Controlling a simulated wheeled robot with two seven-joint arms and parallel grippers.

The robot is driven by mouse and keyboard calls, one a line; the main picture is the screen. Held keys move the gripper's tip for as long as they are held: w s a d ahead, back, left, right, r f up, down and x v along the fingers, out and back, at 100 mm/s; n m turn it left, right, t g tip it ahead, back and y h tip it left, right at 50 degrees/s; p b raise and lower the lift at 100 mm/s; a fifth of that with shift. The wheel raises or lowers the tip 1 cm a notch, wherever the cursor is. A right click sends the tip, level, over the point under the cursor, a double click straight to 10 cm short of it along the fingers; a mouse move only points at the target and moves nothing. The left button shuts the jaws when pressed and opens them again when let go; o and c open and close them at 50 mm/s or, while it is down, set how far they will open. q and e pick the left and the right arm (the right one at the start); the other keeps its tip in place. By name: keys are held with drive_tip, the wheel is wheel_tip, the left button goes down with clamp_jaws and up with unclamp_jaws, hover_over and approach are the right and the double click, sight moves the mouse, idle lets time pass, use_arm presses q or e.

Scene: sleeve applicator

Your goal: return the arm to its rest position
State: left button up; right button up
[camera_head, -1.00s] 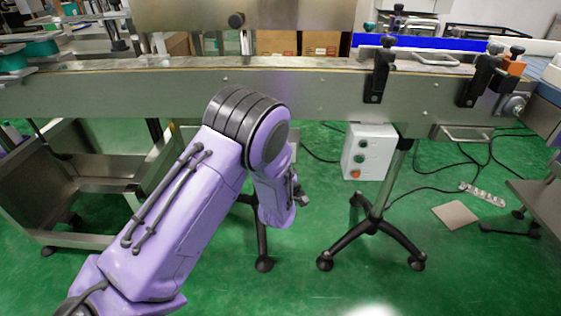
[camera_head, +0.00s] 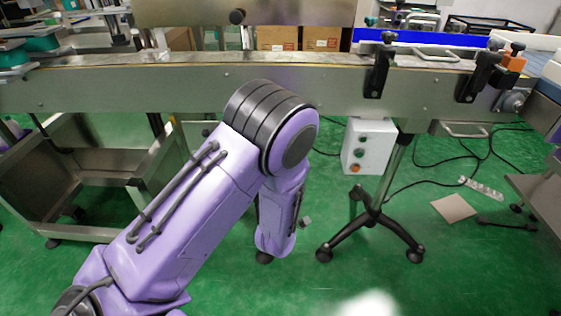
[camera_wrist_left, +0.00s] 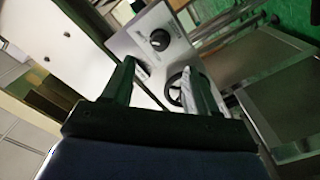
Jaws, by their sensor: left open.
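My left arm, purple with a dark ribbed elbow, comes in from the lower left of the head view. Its elbow stands in front of the conveyor's metal side, and its forearm points down toward the green floor. The gripper at its end is hidden behind the forearm in the head view. In the left wrist view my left gripper (camera_wrist_left: 160,85) is open, with its two dark fingers apart. Nothing shows held between them. Beyond the fingers is a pale panel (camera_wrist_left: 125,43) with a black knob (camera_wrist_left: 159,40). My right gripper is not in view.
The metal conveyor (camera_head: 210,90) crosses the whole head view. A grey control box (camera_head: 369,146) and a black-footed stand (camera_head: 372,217) are right of my arm. A metal cart (camera_head: 95,235) stands at left.

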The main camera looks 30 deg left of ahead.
use_arm(q)
drive_tip(key=shift+v, duration=0.75)
